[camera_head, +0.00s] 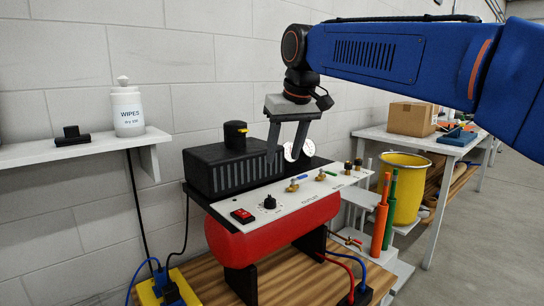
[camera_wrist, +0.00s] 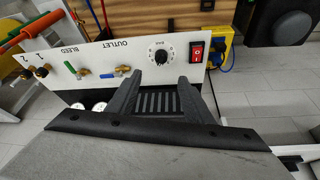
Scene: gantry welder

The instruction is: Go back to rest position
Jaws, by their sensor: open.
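My gripper (camera_head: 284,155) hangs from the blue arm, pointing down, above the back of a red air compressor (camera_head: 280,226). Its two grey fingers are apart with nothing held between them. In the wrist view my gripper (camera_wrist: 160,84) shows both fingers spread over the dark ribbed motor housing. The white control panel (camera_head: 305,190) has a red switch (camera_head: 242,215), a black knob (camera_head: 269,202) and brass valves. The panel also shows in the wrist view (camera_wrist: 130,60), with its lettering upside down. A gauge behind the fingers is partly hidden.
The compressor stands on a wooden bench (camera_head: 208,282) against a block wall. A shelf (camera_head: 75,150) with a wipes bottle (camera_head: 127,108) is left. A yellow bucket (camera_head: 403,188), orange and green tubes, and a table with a cardboard box (camera_head: 409,117) are right. Open floor lies at far right.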

